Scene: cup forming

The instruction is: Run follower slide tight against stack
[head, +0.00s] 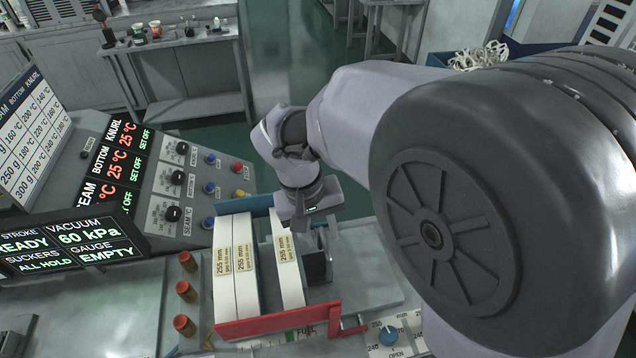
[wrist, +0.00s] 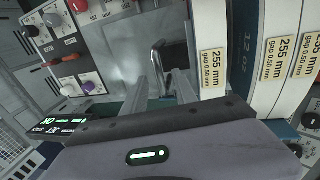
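Upright white stacks (head: 246,290) labelled "255 mm, gap 0.50 mm" stand in a feed bed. Two are side by side at the left, and a third (head: 291,285) stands apart to their right. A dark block (head: 318,266), which looks like the follower slide, is right of the third stack, partly hidden. My gripper (head: 306,215) is above and behind it. In the wrist view my gripper (wrist: 163,93) has its fingers apart. A grey metal loop handle (wrist: 160,58) shows beyond and between them; contact cannot be told. Labelled stacks (wrist: 208,60) are to its right.
A red bar (head: 270,322) runs along the front of the bed and a blue piece (head: 243,203) along its back. A control panel (head: 190,185) with knobs and buttons is at the left. Brown-red posts (head: 186,292) stand left of the stacks. A blue dial (head: 388,336) is front right.

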